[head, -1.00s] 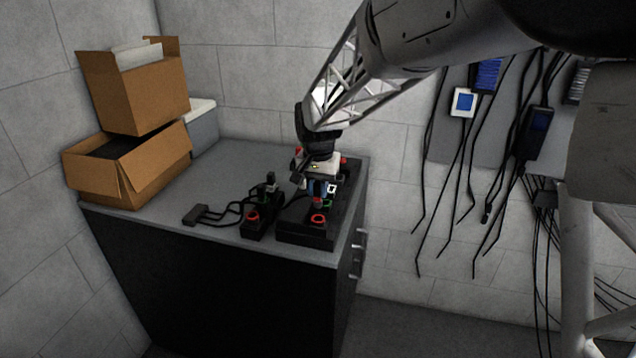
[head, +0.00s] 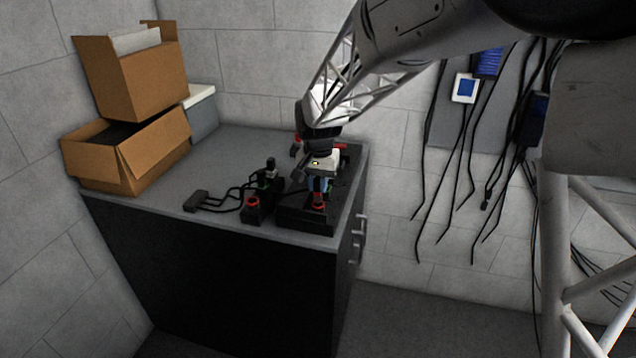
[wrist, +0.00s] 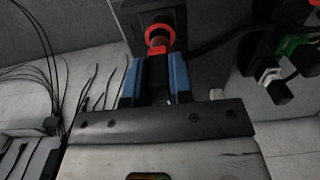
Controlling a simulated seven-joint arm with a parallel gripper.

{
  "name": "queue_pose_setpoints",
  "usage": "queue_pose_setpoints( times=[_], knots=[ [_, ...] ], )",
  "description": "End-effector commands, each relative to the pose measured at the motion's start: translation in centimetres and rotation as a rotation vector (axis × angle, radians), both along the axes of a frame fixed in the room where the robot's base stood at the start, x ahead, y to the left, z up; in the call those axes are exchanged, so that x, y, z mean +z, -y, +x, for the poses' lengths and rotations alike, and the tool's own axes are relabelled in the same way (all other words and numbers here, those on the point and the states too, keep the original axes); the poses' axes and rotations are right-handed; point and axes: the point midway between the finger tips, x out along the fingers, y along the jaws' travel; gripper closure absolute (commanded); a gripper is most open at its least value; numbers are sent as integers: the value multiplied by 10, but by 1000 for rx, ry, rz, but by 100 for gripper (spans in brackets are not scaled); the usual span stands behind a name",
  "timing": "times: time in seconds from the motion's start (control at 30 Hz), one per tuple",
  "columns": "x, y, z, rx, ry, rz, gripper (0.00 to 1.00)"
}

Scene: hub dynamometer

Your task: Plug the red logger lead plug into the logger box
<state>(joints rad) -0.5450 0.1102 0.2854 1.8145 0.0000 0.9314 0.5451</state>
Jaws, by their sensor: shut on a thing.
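My gripper (head: 319,186) has blue finger pads and points down at the front part of a black box (head: 305,222), which I take for the logger box. In the wrist view my gripper (wrist: 156,80) is shut on a dark plug body with a red end (wrist: 158,47), the red plug. The red end overlaps a red ring (wrist: 152,32) on the box. I cannot tell whether it is inside the ring or just above it. The fingers hide much of the plug.
A smaller black box (head: 257,213) with a red ring and standing plugs is to the left, with black leads running to a dark block (head: 196,201). Cardboard boxes (head: 125,150) stand at the back left. The bare grey countertop (head: 225,165) between is clear.

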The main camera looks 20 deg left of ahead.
Motion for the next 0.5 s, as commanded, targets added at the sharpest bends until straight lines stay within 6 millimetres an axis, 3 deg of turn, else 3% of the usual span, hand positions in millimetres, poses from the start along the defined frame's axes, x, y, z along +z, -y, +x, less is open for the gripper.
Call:
queue_pose_setpoints(
  times=[0.5],
  knots=[
    [-4,0,0,0,0,0,100]
  ],
)
